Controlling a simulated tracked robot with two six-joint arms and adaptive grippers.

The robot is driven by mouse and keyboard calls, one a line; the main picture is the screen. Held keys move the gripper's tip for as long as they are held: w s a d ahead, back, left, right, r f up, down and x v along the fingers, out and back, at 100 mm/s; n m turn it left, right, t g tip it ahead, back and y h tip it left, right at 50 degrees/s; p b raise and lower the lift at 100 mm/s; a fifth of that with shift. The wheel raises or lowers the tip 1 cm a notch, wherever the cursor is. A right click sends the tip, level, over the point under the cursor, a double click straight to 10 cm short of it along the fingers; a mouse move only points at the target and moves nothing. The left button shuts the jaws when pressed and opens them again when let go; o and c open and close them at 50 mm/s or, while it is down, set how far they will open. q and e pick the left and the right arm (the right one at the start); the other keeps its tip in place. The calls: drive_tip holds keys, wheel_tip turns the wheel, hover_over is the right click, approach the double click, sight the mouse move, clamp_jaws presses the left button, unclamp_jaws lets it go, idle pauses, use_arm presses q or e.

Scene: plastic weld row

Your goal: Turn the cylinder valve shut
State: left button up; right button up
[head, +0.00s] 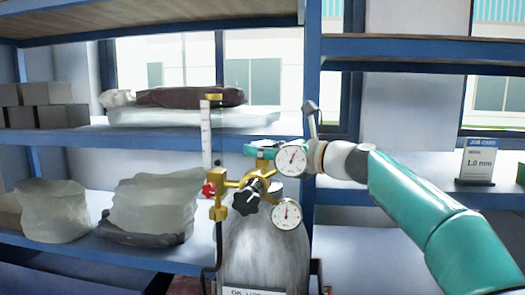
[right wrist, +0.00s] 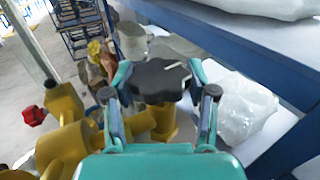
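The gas cylinder (head: 262,250) stands upright at the centre of the head view with a brass regulator on it. In the right wrist view, the valve's black lobed handwheel (right wrist: 158,80), with a white mark, sits on a brass stem. My right gripper (right wrist: 159,75) has one teal finger on each side of this handwheel, and both fingertips appear to touch its rim. In the head view, my right gripper (head: 262,148) is at the cylinder's top and hides most of the handwheel. My left gripper is not in view.
The regulator has two white gauges (head: 287,214), a black knob (head: 246,197) and a red knob (head: 209,190), close below my right gripper. Blue shelves (head: 130,140) with wrapped bags stand behind. A job card (head: 478,160) stands at the right.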

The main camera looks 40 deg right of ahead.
drive_tip(key=o, duration=0.4)
drive_tip(key=shift+w+n+y, duration=0.1)
drive_tip(key=shift+n+y, duration=0.2)
drive_tip(key=shift+y, duration=0.2)
drive_tip(key=shift+d+r+n+g+y+p, duration=0.1)
drive_tip(key=shift+n+g+y+p, duration=0.55)
drive_tip(key=shift+y, duration=0.55)
drive_tip(key=y, duration=0.1)
drive_tip(key=n+g+y+p, duration=0.1)
drive_tip(key=n+y, duration=0.1)
drive_tip(key=shift+s+d+n+p, duration=0.25)
drive_tip(key=shift+s+p, duration=0.05)
drive_tip(key=shift+p, duration=0.05)
drive_tip(key=v, duration=1.6)
drive_tip(key=shift+s, duration=0.1)
